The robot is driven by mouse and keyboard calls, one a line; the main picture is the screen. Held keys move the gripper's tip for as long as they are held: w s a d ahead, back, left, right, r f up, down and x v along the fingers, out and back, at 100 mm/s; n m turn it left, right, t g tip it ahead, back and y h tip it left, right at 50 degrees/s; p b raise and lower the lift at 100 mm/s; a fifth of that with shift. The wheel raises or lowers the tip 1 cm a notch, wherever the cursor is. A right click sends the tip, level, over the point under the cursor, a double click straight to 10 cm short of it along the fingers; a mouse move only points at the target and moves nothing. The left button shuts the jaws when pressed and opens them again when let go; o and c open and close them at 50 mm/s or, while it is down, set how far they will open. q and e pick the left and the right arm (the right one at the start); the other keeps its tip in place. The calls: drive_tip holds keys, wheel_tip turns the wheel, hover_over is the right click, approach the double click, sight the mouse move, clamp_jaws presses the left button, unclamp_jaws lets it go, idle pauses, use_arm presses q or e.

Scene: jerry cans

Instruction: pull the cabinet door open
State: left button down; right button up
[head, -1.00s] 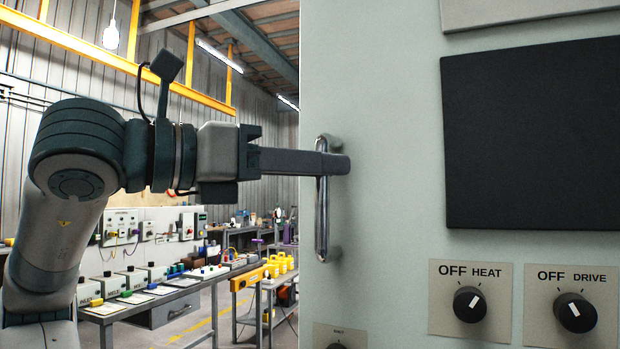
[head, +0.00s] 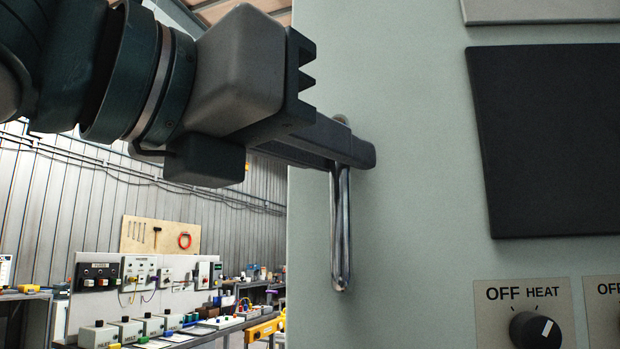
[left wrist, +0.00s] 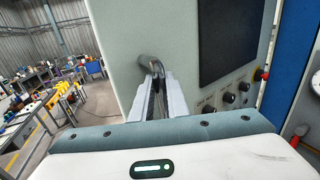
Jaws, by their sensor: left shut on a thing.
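The cabinet door (head: 405,170) is a pale grey-green panel filling the right of the head view. A vertical chrome bar handle (head: 340,240) stands near its left edge. My left gripper (head: 350,150) is at the upper part of the handle, its fingers shut around the bar and hiding that part. In the left wrist view the fingers (left wrist: 158,98) reach the handle (left wrist: 150,66), whose curved end shows above them. I cannot tell from these views whether the door stands ajar. My right gripper is not in view.
A dark panel (head: 545,140) and a HEAT knob (head: 535,330) marked OFF are on the grey-green front. A red button (left wrist: 261,75) shows at the right in the wrist view. Workbenches with control boxes (head: 150,325) stand at the left, beyond an open floor (left wrist: 50,125).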

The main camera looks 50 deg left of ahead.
use_arm(q)
drive_tip(key=shift+s+d+y, duration=0.3)
drive_tip(key=shift+s+d, duration=0.45)
drive_tip(key=shift+d, duration=0.2)
drive_tip(key=shift+r, duration=0.1)
drive_tip(key=c, duration=1.8)
unclamp_jaws()
drive_tip(key=shift+c, duration=0.2)
drive_tip(key=shift+o, duration=0.6)
drive_tip(key=shift+w+d, duration=0.2)
drive_tip(key=shift+w, duration=0.05)
drive_tip(key=shift+s+a, duration=0.15)
drive_tip(key=shift+s, duration=0.05)
drive_tip(key=v, duration=1.7)
drive_tip(key=shift+r, duration=0.1)
